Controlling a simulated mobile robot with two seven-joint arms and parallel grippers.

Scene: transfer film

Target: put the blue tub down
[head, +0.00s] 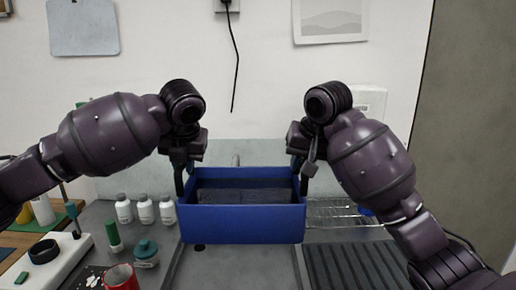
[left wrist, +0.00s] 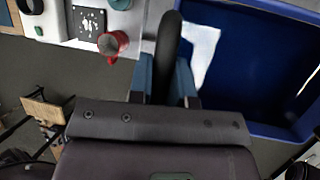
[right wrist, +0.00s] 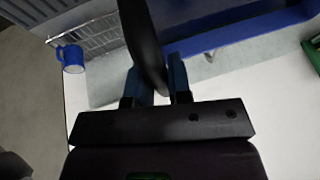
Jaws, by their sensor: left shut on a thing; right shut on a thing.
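The blue tub (head: 243,224) is level in the middle of the head view, over the grey sink area. It looks empty inside, with a dark floor. My left gripper (head: 181,182) is shut on its left end and my right gripper (head: 302,178) on its right end. The tub's wall also shows in the left wrist view (left wrist: 262,62) and in the right wrist view (right wrist: 245,34). The tub hides what lies directly beneath it, and I cannot tell its exact height above the surface.
White bottles (head: 145,209), a teal-lidded jar (head: 146,254) and a red mug (head: 119,278) stand to the left. A wire rack (head: 335,212) and a ridged drainboard (head: 362,266) are on the right. A blue mug (right wrist: 72,58) sits by the rack. The grey area in front (head: 240,270) is clear.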

